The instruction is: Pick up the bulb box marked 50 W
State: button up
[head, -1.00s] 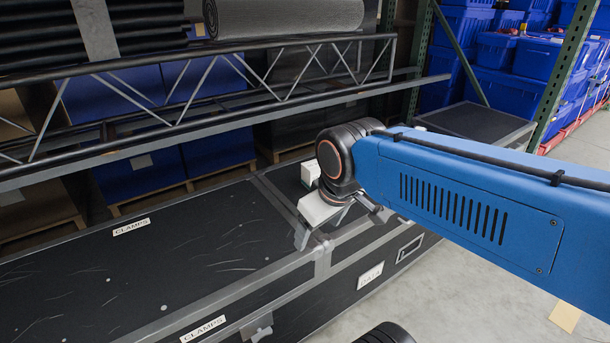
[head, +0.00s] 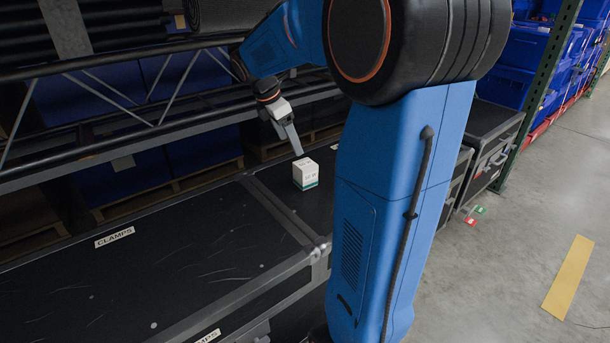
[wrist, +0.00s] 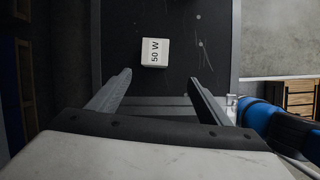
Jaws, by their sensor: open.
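The bulb box (wrist: 155,52) shows in the wrist view as a small white box with "50 W" printed on its top. It stands alone on the black case lid (wrist: 185,25). In the head view the white box (head: 306,173), with a green band near its base, stands on the black lid to the left of my arm. My gripper (wrist: 160,76) is open and empty; its two fingers point toward the box, which lies just beyond the tips in the picture. In the head view my gripper (head: 298,152) is above and behind the box, apart from it.
A case lid labelled CLAMPS (head: 115,237) fills the left foreground. A rack with a metal truss beam (head: 150,130) runs close behind the cases. More black cases (head: 490,135) stand at the right. The right floor is mostly clear, with a yellow strip (head: 568,278).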

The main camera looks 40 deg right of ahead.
aim_at(304, 164)
jog(key=shift+n, duration=0.5)
jog(key=x, duration=0.4)
jog(key=d+x, duration=0.1)
jog(key=x, duration=0.3)
jog(key=w+x, duration=0.1)
jog(key=x, duration=0.4)
jog(key=shift+d+r, duration=0.35)
jog(key=shift+d+x, duration=0.15)
jog(key=shift+x, duration=1.2)
jog(key=shift+d+x, duration=0.15)
jog(key=shift+x, duration=1.25)
jog(key=shift+r, duration=0.2)
jog(key=shift+c, duration=0.4)
jog(key=c, duration=1.1)
jog(key=shift+r, duration=0.15)
